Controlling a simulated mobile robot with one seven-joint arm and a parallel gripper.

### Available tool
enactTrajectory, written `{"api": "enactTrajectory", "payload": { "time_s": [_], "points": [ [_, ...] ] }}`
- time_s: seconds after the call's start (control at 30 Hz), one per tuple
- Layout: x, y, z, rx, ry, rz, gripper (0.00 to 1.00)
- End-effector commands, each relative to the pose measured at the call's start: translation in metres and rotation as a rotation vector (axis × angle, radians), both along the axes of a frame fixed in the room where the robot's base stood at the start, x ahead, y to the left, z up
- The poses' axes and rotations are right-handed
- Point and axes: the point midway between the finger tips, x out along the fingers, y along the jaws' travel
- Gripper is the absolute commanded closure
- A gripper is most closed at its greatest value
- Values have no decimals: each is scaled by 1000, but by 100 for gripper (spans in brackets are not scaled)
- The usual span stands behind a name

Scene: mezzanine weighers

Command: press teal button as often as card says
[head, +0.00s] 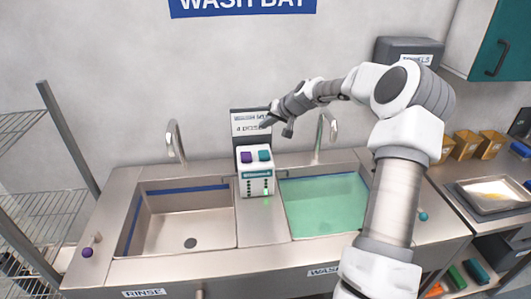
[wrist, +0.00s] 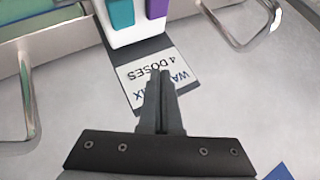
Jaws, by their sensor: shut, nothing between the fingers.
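A white dispenser box (head: 256,180) stands between the two sinks. On top are a teal button (head: 264,155) at right and a purple button (head: 246,157) at left. In the wrist view, upside down, the teal button (wrist: 120,14) is left of the purple button (wrist: 156,8). A card (head: 250,124) on a dark backing stands behind the box. In the wrist view the card (wrist: 140,78) reads "4 DOSES"; its other line is partly hidden by my fingers. My gripper (head: 265,123) is shut and empty, in front of the card, above the buttons and apart from them.
The left sink (head: 185,220) is empty; the right sink (head: 325,205) holds green water. Curved taps (head: 174,142) rise behind the sinks. A purple knob (head: 87,253) and a teal knob (head: 423,217) sit at the counter's ends. A wire rack (head: 30,215) stands left.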

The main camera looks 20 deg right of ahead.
Motion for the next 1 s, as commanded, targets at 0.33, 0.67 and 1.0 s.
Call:
{"api": "enactTrajectory", "payload": {
  "time_s": [0.33,0.67,1.0],
  "points": [
    [0,0,-3,0,1,1,100],
    [0,0,-35,1,2,0,100],
    [0,0,-83,0,0,0,100]
  ]
}}
